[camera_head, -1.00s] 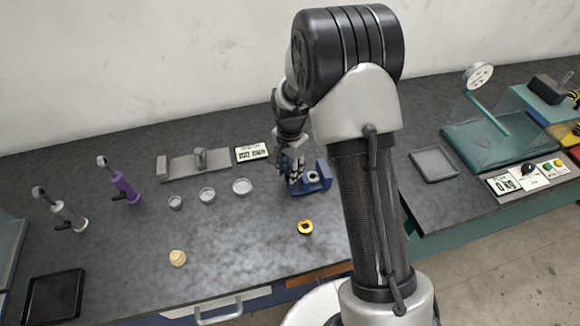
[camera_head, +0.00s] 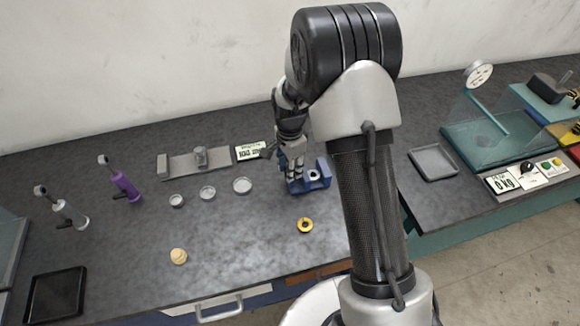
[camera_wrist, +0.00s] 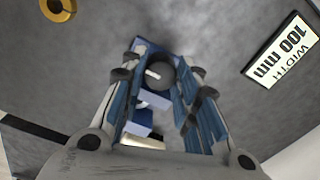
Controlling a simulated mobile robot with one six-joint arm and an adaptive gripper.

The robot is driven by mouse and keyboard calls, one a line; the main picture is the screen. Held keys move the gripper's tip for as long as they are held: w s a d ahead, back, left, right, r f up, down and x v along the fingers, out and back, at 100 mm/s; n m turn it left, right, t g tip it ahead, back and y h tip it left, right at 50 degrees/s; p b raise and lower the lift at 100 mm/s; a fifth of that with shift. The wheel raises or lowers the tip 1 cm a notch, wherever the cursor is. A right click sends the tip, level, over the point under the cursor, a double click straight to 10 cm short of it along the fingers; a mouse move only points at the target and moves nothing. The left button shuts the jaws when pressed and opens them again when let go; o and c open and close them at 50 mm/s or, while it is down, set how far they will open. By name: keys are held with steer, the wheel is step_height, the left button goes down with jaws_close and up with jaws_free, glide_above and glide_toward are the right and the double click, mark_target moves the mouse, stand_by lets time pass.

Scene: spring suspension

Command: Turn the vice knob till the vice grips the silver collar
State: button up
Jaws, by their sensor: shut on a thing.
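The blue vice (camera_head: 322,181) stands on the dark bench, and my gripper (camera_head: 293,177) is at its left end. A small pale ring, which looks like the silver collar (camera_head: 314,175), sits within the vice; I cannot tell whether the jaw touches it. In the wrist view the round dark vice knob (camera_wrist: 161,78) with a white mark lies between the fingers of my gripper (camera_wrist: 160,77), which is shut on it. Blue vice parts show below the knob, partly hidden by the fingers and palm.
A yellow ring (camera_head: 305,226) lies in front of the vice. A width display (camera_head: 251,152) reading 100 mm, a grey sliding gauge (camera_head: 180,165) and several shallow round dishes (camera_head: 242,186) are to the left. A grey tray (camera_head: 434,162) is to the right.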

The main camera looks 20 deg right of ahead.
steer(key=o, duration=1.1)
steer(key=shift+c, duration=0.2)
step_height(320, 180, up, 12)
